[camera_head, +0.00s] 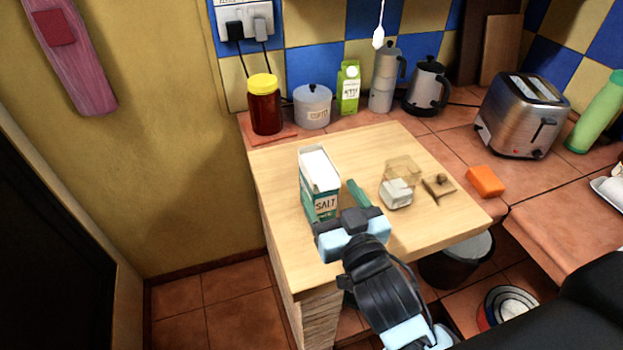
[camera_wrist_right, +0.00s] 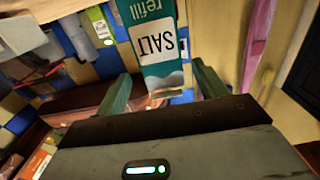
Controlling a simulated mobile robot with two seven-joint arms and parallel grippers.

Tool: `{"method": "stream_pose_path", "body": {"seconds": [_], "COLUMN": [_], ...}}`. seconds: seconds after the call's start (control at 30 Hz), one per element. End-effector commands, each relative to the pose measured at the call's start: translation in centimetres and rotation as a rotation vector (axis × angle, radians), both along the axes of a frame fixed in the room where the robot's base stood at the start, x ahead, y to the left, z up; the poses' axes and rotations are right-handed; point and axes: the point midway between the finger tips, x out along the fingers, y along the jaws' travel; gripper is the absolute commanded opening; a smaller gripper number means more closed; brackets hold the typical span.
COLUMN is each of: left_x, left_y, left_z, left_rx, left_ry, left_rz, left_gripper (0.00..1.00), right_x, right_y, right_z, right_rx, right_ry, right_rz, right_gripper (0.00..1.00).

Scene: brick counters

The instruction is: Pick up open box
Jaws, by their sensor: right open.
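The open box, a white and teal salt carton (camera_head: 320,187) with its top open, stands upright on the wooden board near its left side. My right gripper (camera_head: 338,207) is close in front of it, open, with one green finger showing to the carton's right; the other finger is mostly hidden. In the right wrist view, the salt carton (camera_wrist_right: 160,45) appears upside down between the two spread fingers of the right gripper (camera_wrist_right: 161,75). I cannot tell whether either finger touches it. My left gripper is not in view.
A small glass container with white contents (camera_head: 396,194) and a small brown item (camera_head: 438,187) are right of the gripper. An orange block (camera_head: 485,181) lies on the tiles. A jar (camera_head: 265,106), a pot (camera_head: 312,107) and a toaster (camera_head: 522,115) stand behind.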

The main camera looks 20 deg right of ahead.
Motion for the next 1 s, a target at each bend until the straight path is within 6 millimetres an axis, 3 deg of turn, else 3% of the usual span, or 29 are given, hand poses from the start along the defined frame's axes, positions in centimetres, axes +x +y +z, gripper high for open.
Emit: {"method": "stream_pose_path", "body": {"seconds": [0.3,0.6,1.0], "left_x": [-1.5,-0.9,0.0], "left_y": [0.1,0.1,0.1], "left_z": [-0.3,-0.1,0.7], "left_rx": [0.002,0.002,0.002], "left_ry": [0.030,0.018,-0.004], "left_rz": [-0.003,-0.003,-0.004], "left_gripper": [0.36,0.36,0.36], "right_x": [1.7,3.1,7.6], "right_y": [0.1,0.2,0.6], "right_z": [0.1,-0.1,-0.2], "right_rx": [-0.001,-0.001,-0.002], "right_ry": [-0.002,0.001,-0.001], "right_rz": [0.001,0.001,0.001], "right_gripper": [0.71,0.71,0.71]}}
